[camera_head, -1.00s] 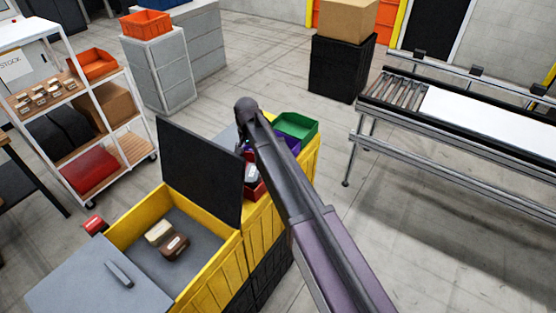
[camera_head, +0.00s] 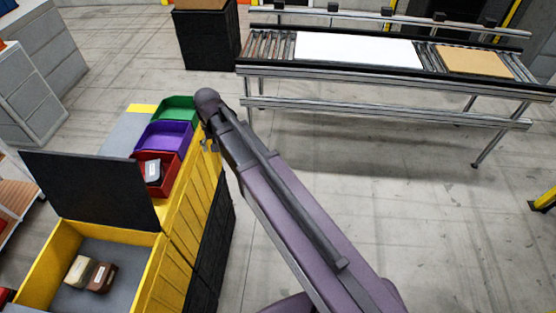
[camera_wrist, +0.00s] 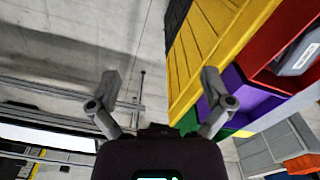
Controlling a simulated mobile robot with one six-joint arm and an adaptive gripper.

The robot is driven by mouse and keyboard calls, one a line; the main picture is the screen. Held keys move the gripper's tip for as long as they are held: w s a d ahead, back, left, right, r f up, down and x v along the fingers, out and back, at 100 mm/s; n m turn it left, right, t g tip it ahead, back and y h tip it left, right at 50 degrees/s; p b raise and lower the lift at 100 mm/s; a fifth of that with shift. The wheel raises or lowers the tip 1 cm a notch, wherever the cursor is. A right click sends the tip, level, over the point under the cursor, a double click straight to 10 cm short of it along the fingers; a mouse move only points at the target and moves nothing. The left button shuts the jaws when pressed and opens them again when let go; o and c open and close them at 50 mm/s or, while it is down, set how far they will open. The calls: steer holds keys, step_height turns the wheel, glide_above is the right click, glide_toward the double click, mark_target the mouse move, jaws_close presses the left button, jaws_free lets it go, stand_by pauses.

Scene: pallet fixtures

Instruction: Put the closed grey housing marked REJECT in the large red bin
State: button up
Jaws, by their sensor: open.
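A grey housing (camera_head: 153,172) with a pale label lies in a red bin (camera_head: 171,187) on the yellow fixture. In the wrist view the housing (camera_wrist: 299,54) and the red bin (camera_wrist: 268,76) show at the upper right, and the label is too small to read. My gripper (camera_wrist: 160,82) is open and empty, with its fingers spread. It is beside the yellow slatted wall, near the purple bin and apart from the housing. In the head view my arm mostly hides it. Whether this red bin is the large one I cannot tell.
A purple bin (camera_head: 165,136) and a green bin (camera_head: 176,108) stand beyond the red one. An upright black lid (camera_head: 90,188) separates them from a yellow crate (camera_head: 35,262) holding a beige and a brown housing. A conveyor (camera_head: 385,72) stands behind; floor between is clear.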

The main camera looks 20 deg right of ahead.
steer(key=s+d, duration=0.5)
steer(key=d, duration=0.3)
steer(key=s+d, duration=0.6)
steer(key=d, duration=0.3)
steer(key=shift+s, duration=0.2)
step_height(320, 180, down, 22)
steer(key=b, duration=2.1)
steer(key=shift+r+b, duration=0.2)
steer(key=shift+b, duration=0.1)
steer(key=c, duration=0.6)
